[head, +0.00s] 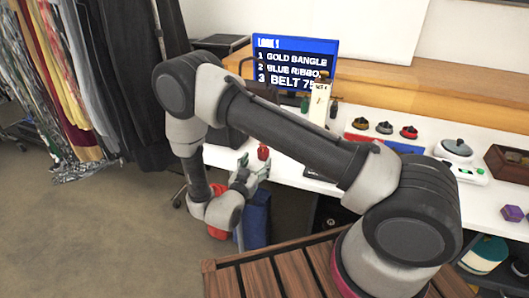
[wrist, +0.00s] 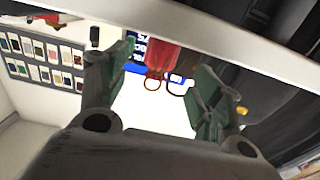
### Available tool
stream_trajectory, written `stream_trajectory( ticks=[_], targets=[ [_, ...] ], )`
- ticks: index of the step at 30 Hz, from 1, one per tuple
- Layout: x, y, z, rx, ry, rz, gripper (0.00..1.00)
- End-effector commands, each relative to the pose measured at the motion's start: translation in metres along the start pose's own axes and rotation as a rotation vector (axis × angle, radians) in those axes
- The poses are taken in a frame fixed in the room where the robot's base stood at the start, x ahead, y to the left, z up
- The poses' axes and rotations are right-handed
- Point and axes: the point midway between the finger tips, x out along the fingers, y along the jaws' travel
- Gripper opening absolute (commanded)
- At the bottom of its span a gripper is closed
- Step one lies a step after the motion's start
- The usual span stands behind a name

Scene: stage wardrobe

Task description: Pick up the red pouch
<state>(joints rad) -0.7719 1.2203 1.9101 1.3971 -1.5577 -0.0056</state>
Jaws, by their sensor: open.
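A small red pouch (head: 263,152) with a darker top stands near the front edge of the white table. My gripper (head: 252,168) is just in front of and below it in the head view, with greenish fingers spread and empty. In the wrist view, my gripper (wrist: 163,90) is open, and a red item with two dark loops, seemingly the pouch (wrist: 160,57), shows beyond the fingertips and between them. I see no contact.
A blue bag (head: 257,218) hangs below the table front, beside red material (head: 217,233) partly hidden by my wrist. A screen (head: 292,62) and a tall tagged item (head: 319,102) stand behind. Clothes (head: 75,80) hang at left. Open floor (head: 110,230) lies at left.

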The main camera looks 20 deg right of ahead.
Motion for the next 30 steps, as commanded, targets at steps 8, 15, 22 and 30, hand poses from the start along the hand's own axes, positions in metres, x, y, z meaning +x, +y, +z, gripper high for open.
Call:
stream_trajectory(
  ticks=[8, 15, 22, 30],
  targets=[
    [0.026, 0.002, 0.0, -0.005, 0.013, 0.007, 0.66],
    [0.063, 0.001, -0.002, -0.005, 0.012, 0.007, 0.66],
    [0.076, 0.0, -0.002, -0.005, 0.012, 0.004, 0.66],
    [0.076, 0.0, -0.002, -0.006, 0.011, 0.004, 0.4]
  ],
)
